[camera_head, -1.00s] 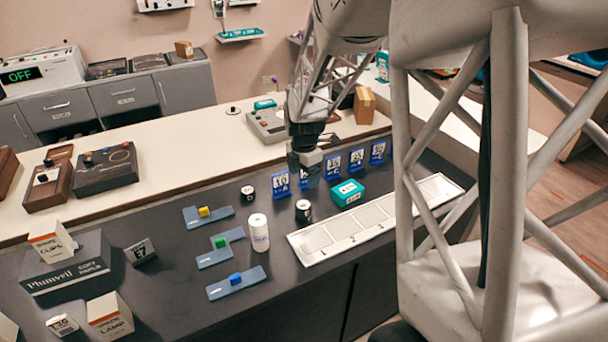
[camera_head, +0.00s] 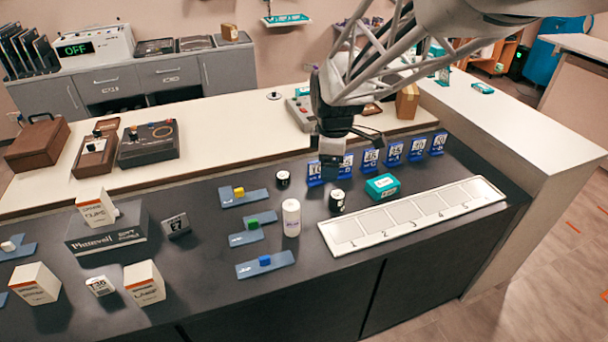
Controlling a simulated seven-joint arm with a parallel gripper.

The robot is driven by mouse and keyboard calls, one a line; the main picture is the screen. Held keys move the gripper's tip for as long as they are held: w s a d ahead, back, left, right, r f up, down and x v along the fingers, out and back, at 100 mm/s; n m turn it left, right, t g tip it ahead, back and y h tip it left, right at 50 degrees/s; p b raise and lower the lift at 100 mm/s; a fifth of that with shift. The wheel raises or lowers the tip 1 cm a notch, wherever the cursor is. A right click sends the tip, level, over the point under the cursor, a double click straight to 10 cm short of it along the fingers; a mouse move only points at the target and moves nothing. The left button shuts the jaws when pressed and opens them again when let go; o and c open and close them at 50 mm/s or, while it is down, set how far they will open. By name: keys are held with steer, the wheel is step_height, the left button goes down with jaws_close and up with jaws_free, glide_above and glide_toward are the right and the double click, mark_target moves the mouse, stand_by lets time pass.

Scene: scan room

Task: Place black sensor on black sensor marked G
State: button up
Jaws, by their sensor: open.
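Two small black cylinders with pale markings stand on the dark counter; I take them for the black sensors. One sensor (camera_head: 283,179) stands left of the blue number cards. The other sensor (camera_head: 337,201) stands between the white bottle and the teal box. Their letters are too small to read, so I cannot tell which is marked G. My gripper (camera_head: 330,172) points down, open and seemingly empty, in front of the leftmost cards and just above and behind the nearer sensor in the picture. Its fingertips are dark and small, and it hides part of the cards.
A white bottle (camera_head: 291,218), a teal box (camera_head: 382,187) and a white numbered tray (camera_head: 415,215) stand close by. Blue number cards (camera_head: 394,152) line the back. Blue holders with coloured blocks (camera_head: 265,261) lie left. Boxes (camera_head: 145,284) crowd the far left.

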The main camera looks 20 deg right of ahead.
steer(key=s+a+r+m, duration=0.2)
steer(key=s+a+m, duration=0.1)
steer(key=s, duration=0.3)
steer(key=s+a+r+m+t, duration=0.1)
steer(key=s+a+r+m, duration=0.1)
steer(key=s+m, duration=0.3)
steer(key=s+a+r+m, duration=0.2)
steer(key=s+a+m, duration=0.2)
steer(key=s, duration=0.5)
steer(key=shift+r+m+t, duration=0.15)
steer(key=shift+m+t, duration=0.15)
steer(key=shift+m, duration=0.2)
